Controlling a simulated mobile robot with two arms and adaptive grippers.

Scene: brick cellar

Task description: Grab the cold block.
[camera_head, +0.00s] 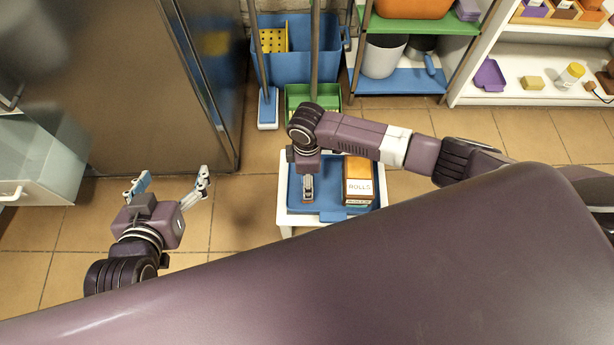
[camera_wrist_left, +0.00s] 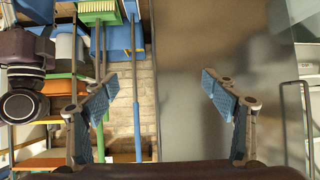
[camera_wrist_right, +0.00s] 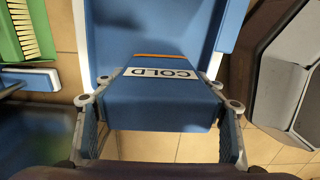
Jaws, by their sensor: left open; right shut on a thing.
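The cold block (camera_wrist_right: 165,98) is blue with an orange stripe and a white label reading COLD. My right gripper (camera_wrist_right: 157,112) is shut on it, with a finger at each side. In the head view my right gripper (camera_head: 307,190) points down over the blue tray (camera_head: 333,205), and the arm hides most of the block. I cannot tell whether the block touches the tray. My left gripper (camera_head: 172,180) is open and empty at the left, above the floor. It also shows open in the left wrist view (camera_wrist_left: 160,88).
An orange-brown ROLLS box (camera_head: 358,182) stands on the tray, right of my right gripper. The tray lies on a white stand (camera_head: 288,219). A metal cabinet (camera_head: 130,90) stands left. Floor between is clear.

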